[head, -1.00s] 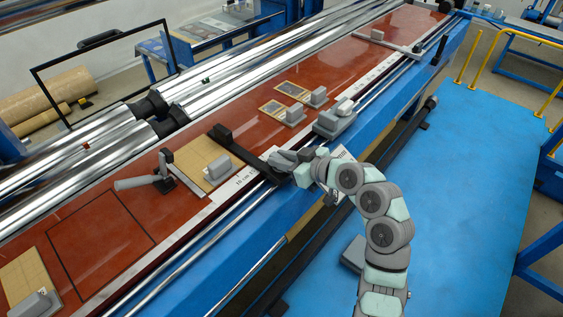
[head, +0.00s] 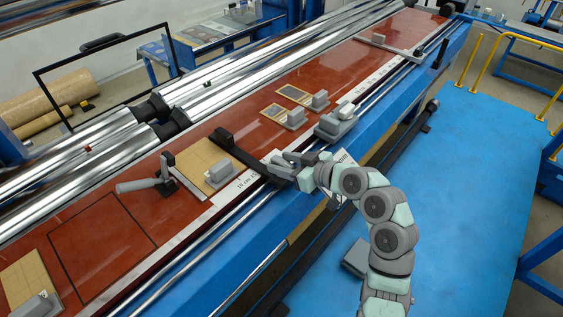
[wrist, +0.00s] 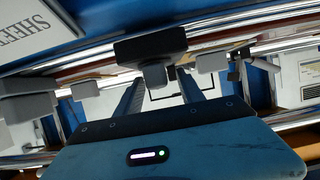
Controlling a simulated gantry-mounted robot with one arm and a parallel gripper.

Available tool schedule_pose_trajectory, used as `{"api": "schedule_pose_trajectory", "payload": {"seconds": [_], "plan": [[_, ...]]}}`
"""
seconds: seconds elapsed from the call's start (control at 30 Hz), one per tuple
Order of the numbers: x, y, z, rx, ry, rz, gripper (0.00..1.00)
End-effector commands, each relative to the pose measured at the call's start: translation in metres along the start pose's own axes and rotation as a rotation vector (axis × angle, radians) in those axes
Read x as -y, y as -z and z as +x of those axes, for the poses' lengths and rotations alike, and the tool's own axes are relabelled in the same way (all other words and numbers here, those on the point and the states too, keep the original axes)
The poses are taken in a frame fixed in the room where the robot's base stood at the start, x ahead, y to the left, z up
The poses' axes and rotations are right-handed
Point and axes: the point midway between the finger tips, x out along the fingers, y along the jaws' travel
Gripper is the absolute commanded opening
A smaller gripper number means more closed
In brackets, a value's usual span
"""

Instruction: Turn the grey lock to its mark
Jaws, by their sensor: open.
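My gripper (head: 273,160) is at the near end of a black bar (head: 240,152) that lies across the red table's front edge. In the wrist view its two fingers (wrist: 160,92) are apart, with nothing clamped between them. A small grey block (wrist: 154,76), possibly the grey lock, shows between the fingers under a dark block (wrist: 150,44). I cannot tell whether the fingers touch it. In the head view my gripper covers this spot, and I can make out no mark.
A grey block (head: 219,173) sits on a tan sheet beside the bar. A grey carriage (head: 336,122) is on the rail to the right.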

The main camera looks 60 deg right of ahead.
Motion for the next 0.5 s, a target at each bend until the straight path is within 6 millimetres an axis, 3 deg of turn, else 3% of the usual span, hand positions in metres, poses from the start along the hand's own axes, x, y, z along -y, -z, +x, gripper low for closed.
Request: {"api": "schedule_pose_trajectory", "payload": {"seconds": [0.3, 0.5], "plan": [[-0.001, 0.001, -0.063, -0.003, -0.005, 0.001, 0.45], [-0.001, 0.000, -0.091, 0.001, -0.001, 0.002, 0.45]]}}
